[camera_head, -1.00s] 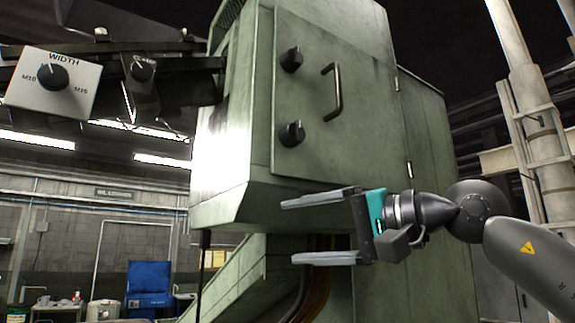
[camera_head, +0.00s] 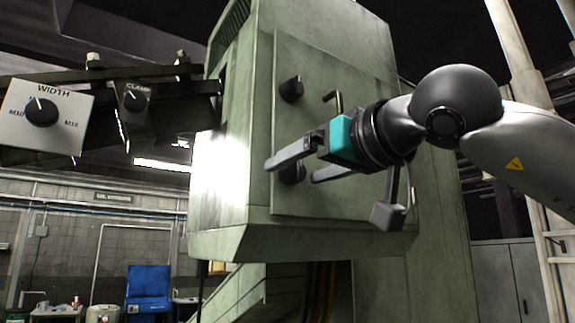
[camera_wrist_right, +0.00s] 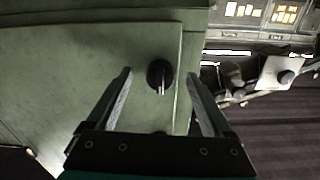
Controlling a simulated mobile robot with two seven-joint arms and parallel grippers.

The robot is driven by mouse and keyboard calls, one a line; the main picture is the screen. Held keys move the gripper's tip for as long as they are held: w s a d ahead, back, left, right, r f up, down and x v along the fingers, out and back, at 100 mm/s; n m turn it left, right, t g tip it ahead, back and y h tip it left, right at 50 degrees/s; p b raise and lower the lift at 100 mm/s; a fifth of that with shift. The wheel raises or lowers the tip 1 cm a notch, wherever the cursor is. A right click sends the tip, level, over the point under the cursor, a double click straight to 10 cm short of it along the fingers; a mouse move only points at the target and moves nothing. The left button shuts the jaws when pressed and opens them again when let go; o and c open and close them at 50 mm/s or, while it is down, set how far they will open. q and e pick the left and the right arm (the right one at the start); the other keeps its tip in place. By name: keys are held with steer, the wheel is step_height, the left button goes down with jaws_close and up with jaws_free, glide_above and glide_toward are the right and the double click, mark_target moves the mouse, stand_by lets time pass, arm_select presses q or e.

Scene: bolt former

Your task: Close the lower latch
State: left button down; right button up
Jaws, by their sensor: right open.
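The lower latch (camera_head: 297,174) is a dark round knob on the green cabinet door (camera_head: 330,225), low near its left edge. In the head view it shows between and behind my right gripper's fingers, partly hidden by them. In the right wrist view, which is upside down, the lower latch (camera_wrist_right: 160,73) sits between the open fingers, with its ridge running up and down the picture. My right gripper (camera_head: 292,171) is open and empty, in front of the latch; the remaining gap is unclear. My left gripper is not in view.
The upper latch (camera_head: 291,89) is above on the same door. A bent door handle (camera_head: 335,100) is partly hidden behind my right gripper. The WIDTH box (camera_head: 45,117) and CLAMP box (camera_head: 134,102) stand at the left. Space left of the cabinet, below the boxes, looks open.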

steer(key=m+b, duration=0.1)
steer(key=m, duration=0.1)
steer(key=m+b, duration=0.3)
steer(key=b, duration=0.1)
steer(key=shift+f+m, duration=0.3)
steer(key=shift+m, duration=0.1)
steer(key=shift+w+a+r+m, duration=0.1)
steer(key=shift+r+m, duration=0.05)
steer(key=shift+m, duration=0.45)
steer(key=m+b, duration=0.1)
steer(key=m, duration=0.3)
steer(key=shift+r, duration=0.15)
jaws_close()
